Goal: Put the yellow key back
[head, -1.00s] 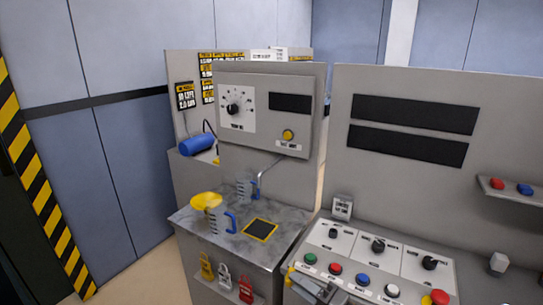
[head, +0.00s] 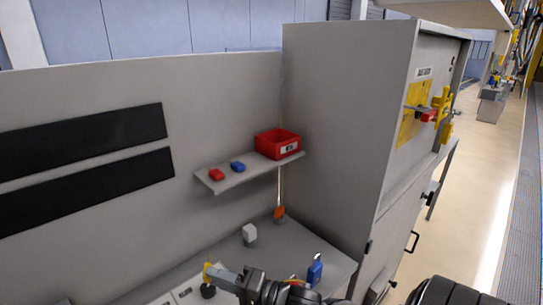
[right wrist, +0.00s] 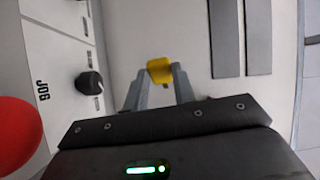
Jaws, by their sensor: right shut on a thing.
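The yellow key (right wrist: 160,70) shows in the right wrist view as a yellow head between the two fingertips of my right gripper (right wrist: 158,88). In the head view the yellow key (head: 207,272) shows as a small yellow piece at the tip of my right gripper (head: 216,274), low in the picture, above the console. My right gripper is shut on it. A small red piece (head: 216,175) and a small blue piece (head: 238,166), perhaps key heads, lie on a grey shelf (head: 232,183) above and beyond the gripper. My left gripper is not in view.
A red bin (head: 278,144) stands at the shelf's right end. A blue padlock (head: 315,270), a pale block (head: 249,233) and an orange-tipped tool (head: 279,211) are on or above the worktop. A tall grey cabinet (head: 345,120) closes off the right side.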

